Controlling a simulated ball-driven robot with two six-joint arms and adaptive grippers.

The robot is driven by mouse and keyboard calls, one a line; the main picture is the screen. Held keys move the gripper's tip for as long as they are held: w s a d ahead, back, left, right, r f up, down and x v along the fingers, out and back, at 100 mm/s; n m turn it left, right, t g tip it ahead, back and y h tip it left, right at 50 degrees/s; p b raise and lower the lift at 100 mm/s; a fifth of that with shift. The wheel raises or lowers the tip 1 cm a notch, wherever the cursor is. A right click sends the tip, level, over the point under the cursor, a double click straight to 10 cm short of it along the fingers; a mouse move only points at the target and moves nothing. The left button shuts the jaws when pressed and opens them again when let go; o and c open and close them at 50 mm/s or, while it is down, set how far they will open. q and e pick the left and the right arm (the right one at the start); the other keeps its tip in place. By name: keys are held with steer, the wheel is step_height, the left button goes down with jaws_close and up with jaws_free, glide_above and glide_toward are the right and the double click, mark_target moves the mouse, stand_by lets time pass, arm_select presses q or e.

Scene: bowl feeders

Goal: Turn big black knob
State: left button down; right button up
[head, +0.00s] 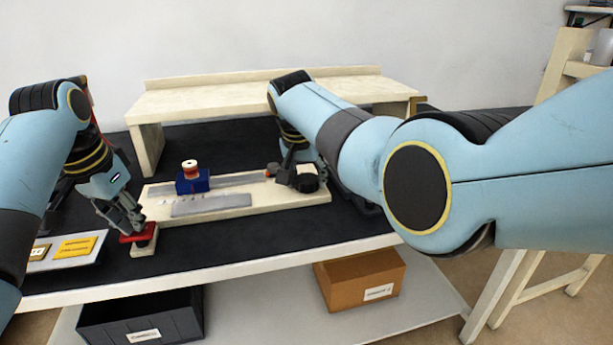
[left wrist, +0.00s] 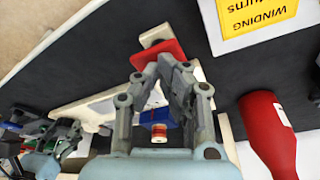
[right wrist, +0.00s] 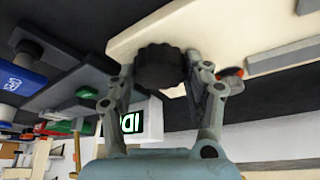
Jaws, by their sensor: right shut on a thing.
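The big black knob (right wrist: 159,65) is a ribbed dark disc on the cream base board (head: 262,202). In the right wrist view it sits between the fingertips of my right gripper (right wrist: 160,84), which is shut on it. In the head view the knob (head: 308,182) is partly hidden by my right gripper (head: 297,176) at the board's right end. My left gripper (head: 133,222) is at the board's left end, fingertips close together at a red piece (head: 137,237). The red piece (left wrist: 158,60) also shows in the left wrist view; whether the tips touch it is unclear.
A blue block (head: 193,184) with a copper-coloured spool (head: 190,166) stands on the board behind a grey plate (head: 210,204). A yellow label (head: 76,247) lies at left. A cream shelf (head: 250,95) stands behind. A red bottle (left wrist: 268,130) shows in the left wrist view.

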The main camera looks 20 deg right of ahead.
arm_select(q)
steer(key=shift+f, duration=0.1)
arm_select(e)
steer(key=o, duration=1.2)
steer(key=v, duration=0.7)
steer(key=shift+s+r, duration=0.15)
steer(key=shift+r, duration=0.05)
arm_select(q)
steer(key=p+v, duration=0.2)
steer(key=p, duration=0.1)
steer(key=w+p+v, duration=0.1)
steer(key=p+v, duration=0.1)
steer(key=p, duration=0.1)
steer(key=d+p+v, duration=0.1)
steer(key=p+v, duration=0.2)
steer(key=shift+w+a+r, duration=0.15)
steer(key=shift+w+r, duration=0.1)
steer(key=shift+f, duration=0.1)
arm_select(e)
step_height(320, 180, up, 10)
steer(key=shift+r, duration=0.1)
